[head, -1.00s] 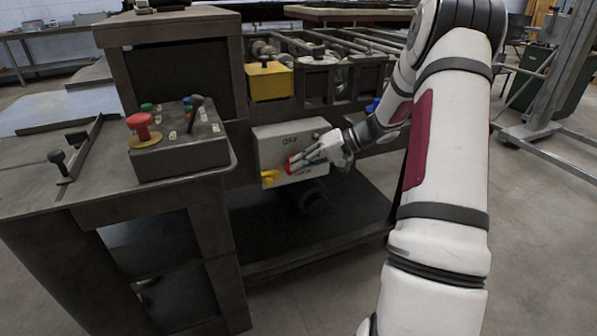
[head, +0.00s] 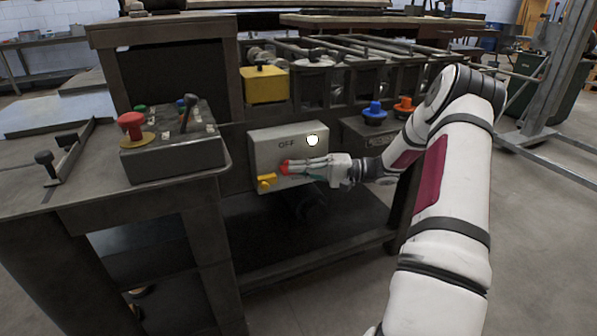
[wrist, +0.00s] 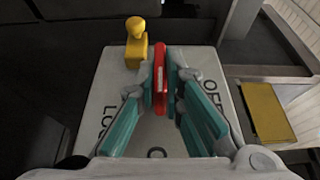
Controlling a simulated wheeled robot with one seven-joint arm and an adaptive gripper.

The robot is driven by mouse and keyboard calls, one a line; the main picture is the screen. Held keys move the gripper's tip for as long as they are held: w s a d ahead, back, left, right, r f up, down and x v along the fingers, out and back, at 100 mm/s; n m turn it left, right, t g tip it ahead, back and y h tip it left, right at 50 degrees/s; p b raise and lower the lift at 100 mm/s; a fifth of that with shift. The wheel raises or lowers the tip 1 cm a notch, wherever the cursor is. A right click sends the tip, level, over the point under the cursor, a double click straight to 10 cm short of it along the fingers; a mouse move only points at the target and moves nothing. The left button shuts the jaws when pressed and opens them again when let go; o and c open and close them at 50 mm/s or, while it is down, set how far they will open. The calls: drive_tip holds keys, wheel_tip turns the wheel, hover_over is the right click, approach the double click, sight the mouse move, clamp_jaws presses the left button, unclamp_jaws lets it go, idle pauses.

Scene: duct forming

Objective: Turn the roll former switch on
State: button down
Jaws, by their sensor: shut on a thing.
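The grey switch box (head: 258,147) is mounted low on the machine's front, with "OFF" lettered near its top. Its red switch handle (head: 285,167) is at the lower middle of the box, and it shows upright between my fingers in the wrist view (wrist: 160,78). My gripper (head: 293,166) reaches in from the right and is shut on the red handle. In the wrist view my teal-padded fingers (wrist: 160,90) sit on both sides of it. A yellow knob (head: 266,182) is at the box's lower left. A round indicator (head: 312,140) at the upper right is bright white. Other lettering is partly hidden.
A control panel (head: 172,155) with a red mushroom button (head: 132,126) stands on the table at left. A yellow box (head: 264,84) is above the switch box. Blue (head: 374,112) and orange (head: 405,107) knobs are to its right. Floor at lower right is open.

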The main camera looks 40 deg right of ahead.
idle(0.4)
drive_tip(key=c, duration=1.7)
unclamp_jaws()
drive_tip(key=v, duration=1.2)
drive_tip(key=shift+f, duration=0.1)
